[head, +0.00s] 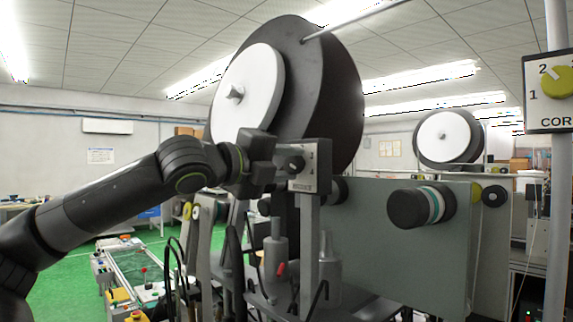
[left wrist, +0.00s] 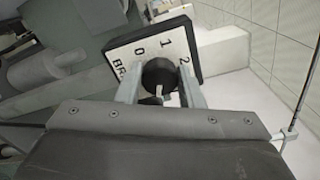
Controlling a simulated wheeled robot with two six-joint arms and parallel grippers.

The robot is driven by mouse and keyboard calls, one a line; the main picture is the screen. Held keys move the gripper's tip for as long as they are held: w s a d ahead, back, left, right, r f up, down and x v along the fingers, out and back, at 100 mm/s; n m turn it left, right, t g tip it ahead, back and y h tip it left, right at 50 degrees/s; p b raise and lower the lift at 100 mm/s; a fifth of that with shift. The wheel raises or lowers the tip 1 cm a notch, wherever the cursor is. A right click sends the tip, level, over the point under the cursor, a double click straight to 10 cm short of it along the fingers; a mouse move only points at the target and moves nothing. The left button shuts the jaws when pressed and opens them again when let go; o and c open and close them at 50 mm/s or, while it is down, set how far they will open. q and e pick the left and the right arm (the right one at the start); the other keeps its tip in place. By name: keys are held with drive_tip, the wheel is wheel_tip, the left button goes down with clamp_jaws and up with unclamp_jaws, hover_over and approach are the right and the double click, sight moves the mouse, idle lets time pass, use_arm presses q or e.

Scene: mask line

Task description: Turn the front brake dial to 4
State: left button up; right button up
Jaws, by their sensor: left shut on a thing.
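A dark knob (left wrist: 158,74) sits on a white dial plate (left wrist: 124,52) in the left wrist view. The plate shows the numbers 0, 1 and 2 and lettering starting "BR"; the rest is hidden. My left gripper (left wrist: 160,88) has one finger on each side of the knob and is shut on it. A pale mark shows on the knob's near side, but I cannot tell which number it points to. In the head view the dial plate (head: 310,170) stands on a grey post, with my left gripper (head: 282,163) reaching it from the left. My right gripper is not in view.
A yellow dial (head: 557,82) marked 1 and 2, with lettering "COR", is at the right edge. A large black reel with a white hub (head: 247,92) rises behind my left gripper. A grey-green panel (head: 385,250) with a dark roller (head: 410,207) fills the right.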

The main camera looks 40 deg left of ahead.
use_arm(q)
drive_tip(key=shift+m, duration=0.6)
drive_tip(key=o, duration=1)
